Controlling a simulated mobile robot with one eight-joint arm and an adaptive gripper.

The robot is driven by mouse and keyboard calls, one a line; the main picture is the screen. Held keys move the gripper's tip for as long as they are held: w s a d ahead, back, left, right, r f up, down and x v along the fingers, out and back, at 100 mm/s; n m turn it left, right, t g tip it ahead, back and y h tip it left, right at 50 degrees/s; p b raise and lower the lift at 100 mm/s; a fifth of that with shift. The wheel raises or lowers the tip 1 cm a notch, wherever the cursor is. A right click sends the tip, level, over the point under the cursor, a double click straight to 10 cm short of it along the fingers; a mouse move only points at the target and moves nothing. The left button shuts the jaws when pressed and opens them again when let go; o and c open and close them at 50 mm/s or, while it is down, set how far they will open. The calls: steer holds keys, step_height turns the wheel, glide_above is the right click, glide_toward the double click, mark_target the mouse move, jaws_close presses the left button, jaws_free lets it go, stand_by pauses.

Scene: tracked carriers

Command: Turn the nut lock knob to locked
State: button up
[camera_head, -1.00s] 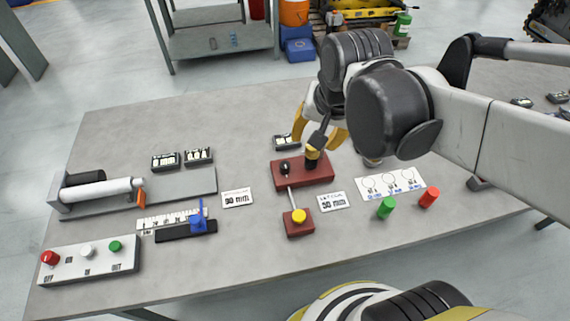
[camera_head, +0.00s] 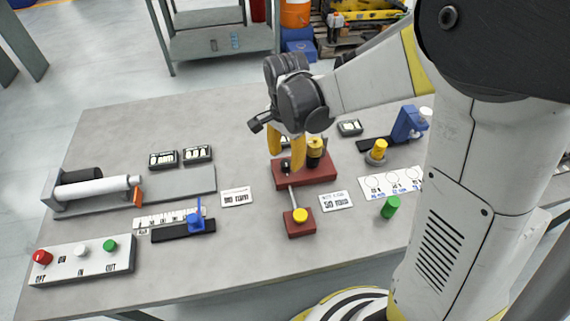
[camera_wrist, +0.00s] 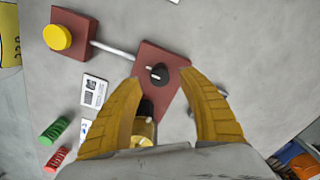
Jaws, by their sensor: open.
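The black knob (camera_head: 286,167), with a pale mark on top, sits on a dark red block (camera_head: 318,175). I take it for the nut lock knob. The wrist view shows the knob (camera_wrist: 159,75) from above, its pale mark pointing along the block. My gripper (camera_head: 286,158) is open above that block. Its yellow fingertips (camera_wrist: 161,77) lie on either side of the knob in the wrist view, with gaps. I cannot tell their height over it. A rod runs from the block to a smaller red block with a yellow button (camera_head: 300,215).
A yellow and black cylinder (camera_head: 315,151) stands on the same block, close to the fingers. Label cards (camera_head: 236,197) lie beside the blocks. A blue slider (camera_head: 196,222) and a button panel (camera_head: 82,261) are left. A green cylinder (camera_head: 390,207) is right.

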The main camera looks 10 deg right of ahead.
mark_target(286, 162)
step_height(286, 162, down, 3)
steer(key=shift+f+b, duration=0.2)
steer(key=shift+b, duration=0.25)
steer(key=shift+c, duration=0.4)
jaws_close()
